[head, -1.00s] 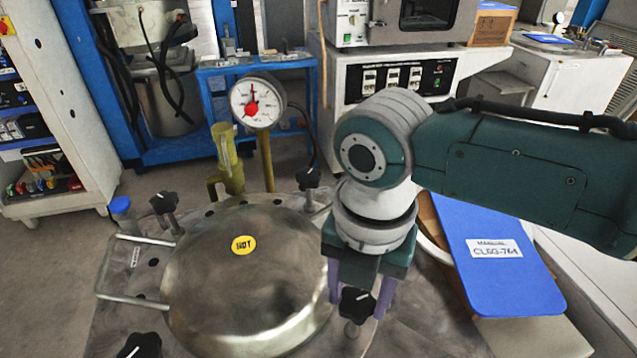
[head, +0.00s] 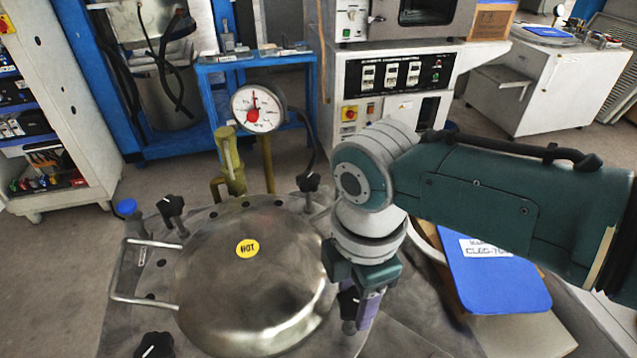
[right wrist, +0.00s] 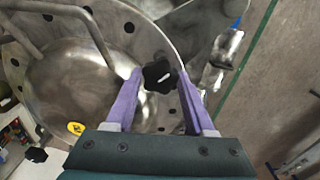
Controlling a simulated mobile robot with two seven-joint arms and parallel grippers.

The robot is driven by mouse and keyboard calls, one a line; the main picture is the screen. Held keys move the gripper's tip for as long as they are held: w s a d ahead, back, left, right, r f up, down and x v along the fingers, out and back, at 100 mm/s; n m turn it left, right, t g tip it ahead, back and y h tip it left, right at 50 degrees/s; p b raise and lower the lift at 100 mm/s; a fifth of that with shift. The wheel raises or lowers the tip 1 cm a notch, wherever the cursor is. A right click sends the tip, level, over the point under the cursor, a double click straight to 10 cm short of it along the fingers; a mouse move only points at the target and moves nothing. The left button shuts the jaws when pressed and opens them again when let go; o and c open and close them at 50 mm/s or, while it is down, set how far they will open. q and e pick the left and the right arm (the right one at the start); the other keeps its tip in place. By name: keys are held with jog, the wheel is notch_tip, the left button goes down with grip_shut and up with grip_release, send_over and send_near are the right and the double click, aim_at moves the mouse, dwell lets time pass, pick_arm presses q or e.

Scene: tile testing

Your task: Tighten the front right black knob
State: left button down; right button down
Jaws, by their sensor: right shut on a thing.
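The front right black knob (head: 347,299) is a star-shaped knob on a metal stud beside the domed steel lid (head: 240,300). My right gripper (head: 356,312) points down over it with its purple fingers at the knob's sides, shut on it. In the right wrist view, the knob (right wrist: 160,76) sits between the two fingertips. One finger partly hides the knob in the head view. Other black knobs stand at the front left (head: 155,345), back left (head: 171,207) and back right (head: 308,182). My left gripper is not in view.
A pressure gauge (head: 257,108) and a yellow-green valve (head: 230,160) rise behind the lid. A metal handle (head: 140,301) sticks out at its left.

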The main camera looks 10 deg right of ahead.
jog(key=shift+m, duration=0.6)
jog(key=shift+c, duration=1.3)
grip_release()
notch_tip(320, 180, up, 9)
jog(key=p, duration=0.3)
jog(key=shift+p, duration=0.3)
jog(key=shift+r, duration=0.5)
